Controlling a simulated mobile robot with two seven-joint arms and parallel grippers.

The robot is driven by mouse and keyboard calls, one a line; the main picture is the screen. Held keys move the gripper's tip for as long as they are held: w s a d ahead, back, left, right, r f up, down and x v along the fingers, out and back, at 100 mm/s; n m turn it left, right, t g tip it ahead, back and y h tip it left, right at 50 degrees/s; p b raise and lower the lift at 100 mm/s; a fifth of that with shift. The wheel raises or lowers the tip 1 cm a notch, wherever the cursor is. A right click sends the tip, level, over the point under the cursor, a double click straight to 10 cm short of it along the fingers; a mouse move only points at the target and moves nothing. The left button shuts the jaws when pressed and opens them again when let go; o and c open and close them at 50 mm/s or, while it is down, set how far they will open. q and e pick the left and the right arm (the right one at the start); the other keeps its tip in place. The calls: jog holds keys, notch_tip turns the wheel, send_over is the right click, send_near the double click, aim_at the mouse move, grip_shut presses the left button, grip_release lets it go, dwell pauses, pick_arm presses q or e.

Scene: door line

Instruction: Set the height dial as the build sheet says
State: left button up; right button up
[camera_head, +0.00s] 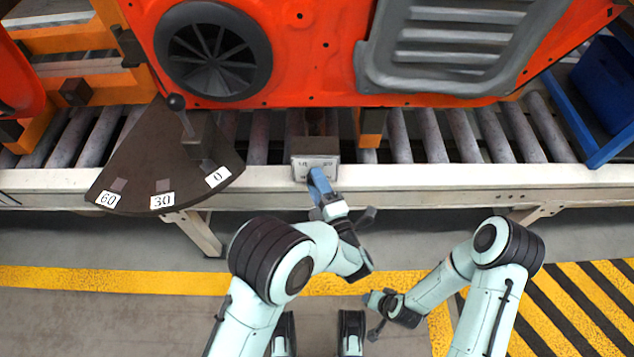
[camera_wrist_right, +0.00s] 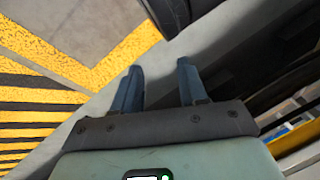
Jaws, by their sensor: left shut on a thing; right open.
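A small grey box with a pale marked face (camera_head: 315,167) sits on the front rail of the conveyor. I take it to be the height dial; its marks are too small to read. My left gripper (camera_head: 318,180) is at its lower front edge, shut on what seems to be the dial's knob, which the blue fingers hide. My right gripper (camera_head: 374,300) is low over the floor, away from the conveyor. In the right wrist view my right gripper (camera_wrist_right: 158,70) is open, with nothing between its fingers. I cannot make out a build sheet.
A dark quadrant plate (camera_head: 140,165) marked 60, 30 and 0 stands left of the box, with a ball-topped lever (camera_head: 177,103). A red door panel (camera_head: 320,60) stands behind, above the rollers (camera_head: 430,135). A blue bin (camera_head: 607,85) is at the right.

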pick_arm(q)
jog(key=shift+a+f+m+t+h+p, duration=0.1)
jog(key=shift+m+t+h+p, duration=0.6)
jog(key=shift+m, duration=2.65)
jog(key=shift+m+t+h, duration=0.95)
jog(key=shift+m+h, duration=0.7)
jog(key=shift+m, duration=1.75)
jog(key=shift+a+f+m+t+h+p, duration=0.1)
jog(key=shift+m+t+h+p, duration=0.6)
jog(key=shift+m, duration=2.65)
pick_arm(e)
jog(key=shift+g, duration=0.5)
jog(key=shift+s+a+r+b, duration=0.1)
jog(key=shift+s+a+r, duration=0.25)
jog(key=shift+s, duration=0.2)
jog(key=shift+s+a+r+b, duration=0.15)
jog(key=shift+s+a+r, duration=0.1)
jog(key=shift+s+r, duration=0.25)
jog(key=shift+s+a+r+b, duration=0.1)
jog(key=shift+s+a+r, duration=0.2)
jog(key=shift+s, duration=0.3)
pick_arm(q)
jog(key=shift+m+h, duration=0.3)
jog(key=shift+h, duration=0.15)
pick_arm(e)
jog(key=shift+s, duration=0.1)
pick_arm(q)
jog(key=o, duration=1)
